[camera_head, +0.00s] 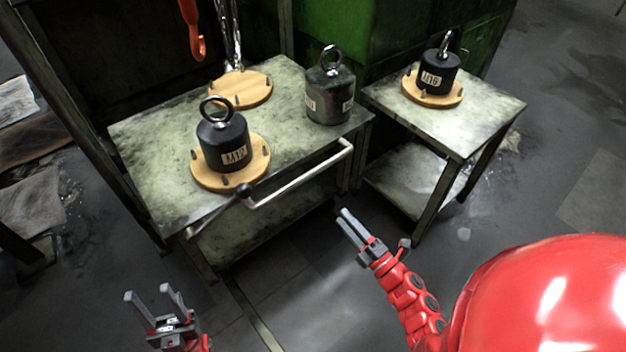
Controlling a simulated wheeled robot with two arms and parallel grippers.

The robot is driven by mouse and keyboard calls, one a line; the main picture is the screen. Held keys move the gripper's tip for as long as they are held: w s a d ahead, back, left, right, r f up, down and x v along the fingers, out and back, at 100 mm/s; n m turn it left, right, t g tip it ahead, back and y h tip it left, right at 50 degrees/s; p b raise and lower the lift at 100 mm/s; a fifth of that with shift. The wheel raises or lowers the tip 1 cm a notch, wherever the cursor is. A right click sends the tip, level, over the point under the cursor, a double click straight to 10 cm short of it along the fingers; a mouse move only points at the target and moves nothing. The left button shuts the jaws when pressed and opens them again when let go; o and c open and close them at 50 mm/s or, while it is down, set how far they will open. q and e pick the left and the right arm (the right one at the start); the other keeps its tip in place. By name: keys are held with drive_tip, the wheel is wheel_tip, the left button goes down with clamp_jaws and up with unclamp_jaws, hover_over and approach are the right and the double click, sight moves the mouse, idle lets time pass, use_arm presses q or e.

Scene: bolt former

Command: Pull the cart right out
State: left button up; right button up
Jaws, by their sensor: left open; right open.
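The cart (148,148) is a worn, pale green-grey metal table with a lower shelf. A light metal handle bar (303,174) runs along its front edge, with a dark lever (222,208) at the bar's left end. My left gripper (153,294) is open and empty at the bottom left, below and apart from the cart. My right gripper (347,226) is below the right part of the handle and appears apart from it. Its two fingers are close together but open, with nothing between them.
An orange hook (197,45) hangs behind. A side table (487,112) with another weight (439,72) stands right. Floor in front is clear.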

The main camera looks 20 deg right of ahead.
sight(306, 177)
drive_tip(key=b+x, duration=0.1)
drive_tip(key=x, duration=1.5)
drive_tip(key=shift+w+a, duration=0.15)
drive_tip(key=shift+w, duration=0.2)
clamp_jaws()
idle(0.5)
